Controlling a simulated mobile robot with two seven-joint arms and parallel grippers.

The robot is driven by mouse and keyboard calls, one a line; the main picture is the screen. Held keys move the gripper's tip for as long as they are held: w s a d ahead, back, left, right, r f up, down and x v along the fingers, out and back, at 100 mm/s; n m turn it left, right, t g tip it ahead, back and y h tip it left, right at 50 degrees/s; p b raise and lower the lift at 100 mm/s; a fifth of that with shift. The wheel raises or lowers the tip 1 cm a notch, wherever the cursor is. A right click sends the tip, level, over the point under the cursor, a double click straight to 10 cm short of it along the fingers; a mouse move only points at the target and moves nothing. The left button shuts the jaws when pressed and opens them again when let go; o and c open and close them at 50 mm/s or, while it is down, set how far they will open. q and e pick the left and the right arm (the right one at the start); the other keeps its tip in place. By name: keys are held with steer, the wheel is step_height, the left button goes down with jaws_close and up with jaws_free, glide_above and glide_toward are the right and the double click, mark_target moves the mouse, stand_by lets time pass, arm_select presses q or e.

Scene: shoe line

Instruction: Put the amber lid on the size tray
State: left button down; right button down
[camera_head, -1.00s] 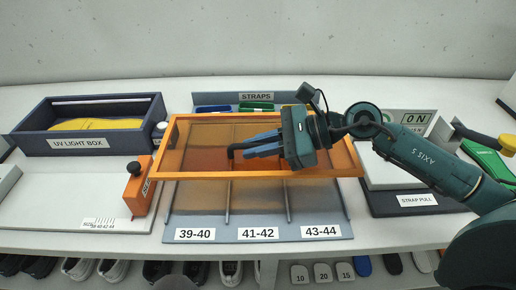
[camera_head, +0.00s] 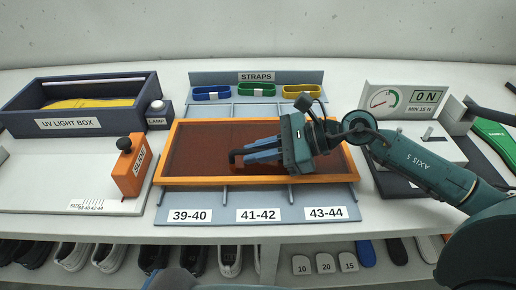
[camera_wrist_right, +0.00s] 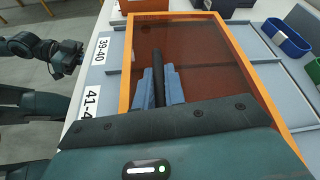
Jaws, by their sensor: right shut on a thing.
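The amber lid (camera_head: 215,140) is a see-through amber panel in an orange frame. It lies roughly level over the middle of the grey size tray (camera_head: 285,212); I cannot tell whether it touches the tray. My right gripper (camera_head: 258,152) is shut on the lid's dark handle, also visible between the blue fingers in the right wrist view (camera_wrist_right: 158,85). The tray's front labels 39-40, 41-42 and 43-44 and the front ends of its dividers show ahead of the lid. My left gripper (camera_wrist_right: 68,58) shows at the left of the wrist view; its jaws are unclear.
The UV light box (camera_head: 75,110) and an orange block (camera_head: 130,172) are at left. The strap pull gauge (camera_head: 400,100) is at right.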

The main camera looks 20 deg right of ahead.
steer(key=shift+f, duration=0.2)
steer(key=c, duration=1.6)
jaws_free()
steer(key=shift+o, duration=1)
